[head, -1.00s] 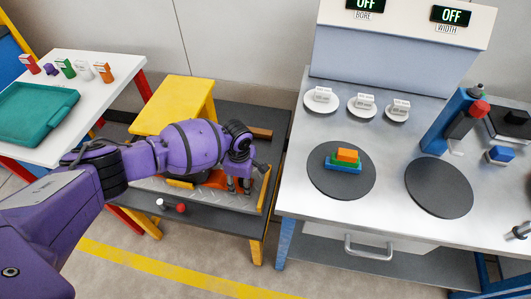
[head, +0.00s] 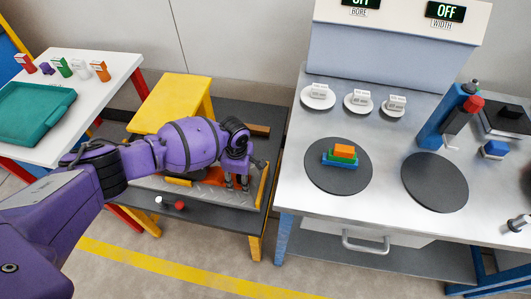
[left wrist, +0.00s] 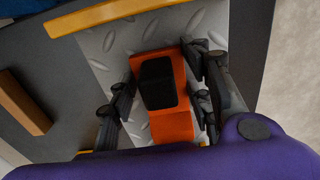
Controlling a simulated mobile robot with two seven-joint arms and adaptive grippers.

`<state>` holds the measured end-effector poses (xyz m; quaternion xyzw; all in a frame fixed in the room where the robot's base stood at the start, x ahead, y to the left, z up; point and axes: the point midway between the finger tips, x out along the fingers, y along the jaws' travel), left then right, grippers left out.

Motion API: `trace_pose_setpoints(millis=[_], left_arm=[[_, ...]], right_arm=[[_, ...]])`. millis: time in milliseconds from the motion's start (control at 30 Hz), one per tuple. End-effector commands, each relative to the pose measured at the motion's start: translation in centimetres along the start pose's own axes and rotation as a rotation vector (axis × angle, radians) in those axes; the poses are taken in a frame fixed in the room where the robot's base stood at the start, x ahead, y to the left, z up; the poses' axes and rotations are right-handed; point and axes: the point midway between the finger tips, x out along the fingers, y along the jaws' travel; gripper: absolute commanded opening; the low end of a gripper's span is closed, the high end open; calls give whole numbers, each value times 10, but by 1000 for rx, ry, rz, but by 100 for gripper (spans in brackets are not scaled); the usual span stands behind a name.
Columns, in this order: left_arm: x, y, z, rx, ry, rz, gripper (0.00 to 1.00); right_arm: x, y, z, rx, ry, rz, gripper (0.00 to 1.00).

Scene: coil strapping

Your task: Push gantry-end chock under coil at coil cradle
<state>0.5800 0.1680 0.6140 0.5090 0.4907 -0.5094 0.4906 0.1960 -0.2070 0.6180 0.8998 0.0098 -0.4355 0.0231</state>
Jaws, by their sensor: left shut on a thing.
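My left gripper (head: 238,182) reaches down over the coil cradle, a diamond-plate bed (head: 205,193) with yellow edge bars on a dark bench. In the left wrist view, an orange chock (left wrist: 173,126) with a black pad on top lies on the metal plate (left wrist: 115,45) between the fingers of my left gripper (left wrist: 163,95). The gripper is shut on this chock. In the head view my arm and gripper hide most of the chock and much of the cradle. I cannot make out the coil in either view. My right gripper is not in view.
A yellow stand (head: 175,98) rises behind the cradle. A white and a red knob (head: 179,206) are at the bench front. A steel table (head: 300,215) with dark discs and stacked coloured blocks (head: 341,155) stands right. A white table (head: 118,85) with a teal tray (head: 35,112) stands left.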

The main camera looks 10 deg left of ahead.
Motion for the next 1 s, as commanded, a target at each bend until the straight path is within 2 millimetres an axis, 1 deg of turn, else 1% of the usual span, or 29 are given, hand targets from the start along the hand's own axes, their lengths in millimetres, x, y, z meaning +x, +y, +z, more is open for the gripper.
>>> trace_pose_setpoints(millis=[1000], left_arm=[[1,-1,-26,-2,1,-1,0]], right_arm=[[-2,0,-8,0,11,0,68]])
